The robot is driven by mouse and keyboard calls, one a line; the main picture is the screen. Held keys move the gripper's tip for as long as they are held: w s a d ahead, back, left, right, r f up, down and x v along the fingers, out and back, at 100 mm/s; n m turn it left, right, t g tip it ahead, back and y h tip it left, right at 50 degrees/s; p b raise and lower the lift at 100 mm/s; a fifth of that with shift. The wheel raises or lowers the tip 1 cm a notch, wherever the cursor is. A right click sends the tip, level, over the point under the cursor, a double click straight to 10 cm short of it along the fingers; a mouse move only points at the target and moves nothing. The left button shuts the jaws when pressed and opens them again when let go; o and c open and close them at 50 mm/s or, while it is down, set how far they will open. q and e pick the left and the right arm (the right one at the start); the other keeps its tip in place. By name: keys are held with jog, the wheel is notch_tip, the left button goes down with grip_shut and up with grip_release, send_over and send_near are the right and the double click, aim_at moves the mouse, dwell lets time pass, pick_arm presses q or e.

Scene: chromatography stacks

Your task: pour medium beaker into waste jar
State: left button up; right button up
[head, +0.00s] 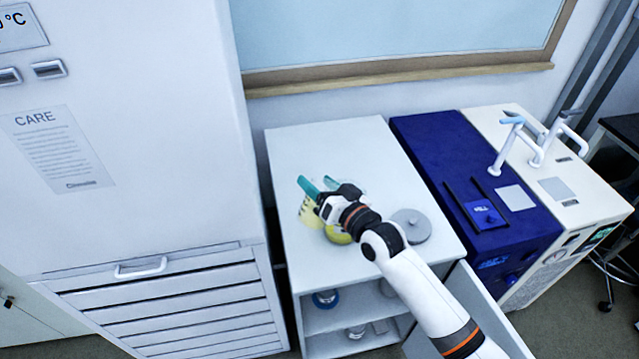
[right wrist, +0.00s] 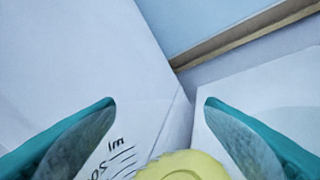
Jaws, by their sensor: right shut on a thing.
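My right gripper (head: 316,186) reaches over the white cabinet top, its teal fingers pointing to the left. It is shut on a clear beaker, whose dark graduation marks (right wrist: 118,158) show between the fingers in the right wrist view. The beaker's walls are hard to make out. In the head view, a yellow patch with dark marks (head: 308,213) shows just below the fingers and seems to be the beaker. A rounded yellow thing (head: 338,236) is partly hidden under the gripper; I cannot tell whether it belongs to the waste jar. My left gripper is out of view.
A grey round disc with a knob (head: 411,226) lies on the white cabinet top (head: 335,142), right of my arm. A blue instrument (head: 437,147) and a cream one (head: 546,170) stand to the right. A tall white unit (head: 150,130) stands left. The cabinet's back is clear.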

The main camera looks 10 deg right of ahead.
jog(key=shift+d+m, duration=0.15)
jog(key=shift+m, duration=0.15)
jog(key=shift+w+f+m, duration=0.1)
jog(key=shift+m, duration=0.4)
jog(key=shift+p, duration=0.35)
jog(key=shift+d+m, duration=0.1)
jog(key=shift+m, duration=0.5)
jog(key=shift+p, duration=0.3)
jog(key=shift+w+d+r+m, duration=0.1)
jog(key=shift+r+m, duration=0.1)
jog(key=shift+m, duration=0.2)
